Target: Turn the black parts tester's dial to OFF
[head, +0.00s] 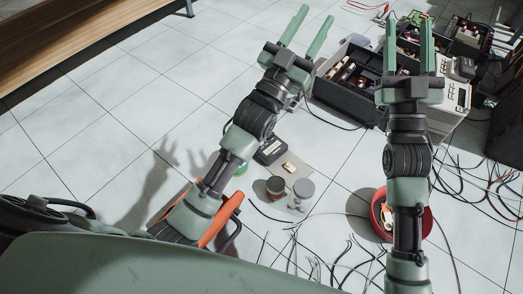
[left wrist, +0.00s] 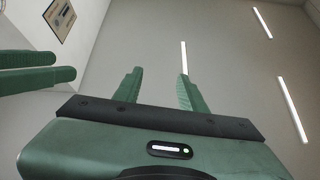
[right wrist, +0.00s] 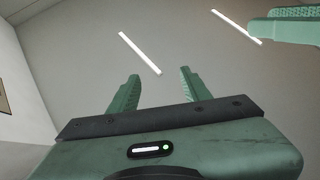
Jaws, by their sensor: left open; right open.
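A small black device with a pale display, which looks like the parts tester (head: 270,151), lies on the floor just right of my left forearm in the head view. Its dial is too small to make out, so its setting cannot be read. My left gripper (head: 312,30) is open and empty, raised above the floor beyond the tester. My right gripper (head: 408,40) is open and empty, raised in front of the equipment at the upper right. Both wrist views show only empty fingers against ceiling and walls; the tester is in neither.
Two small jars (head: 300,194) stand near the tester. A red bucket (head: 381,222) is by my right forearm, with loose cables around. A black toolbox (head: 332,97) and a pale instrument (head: 451,98) stand farther off.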

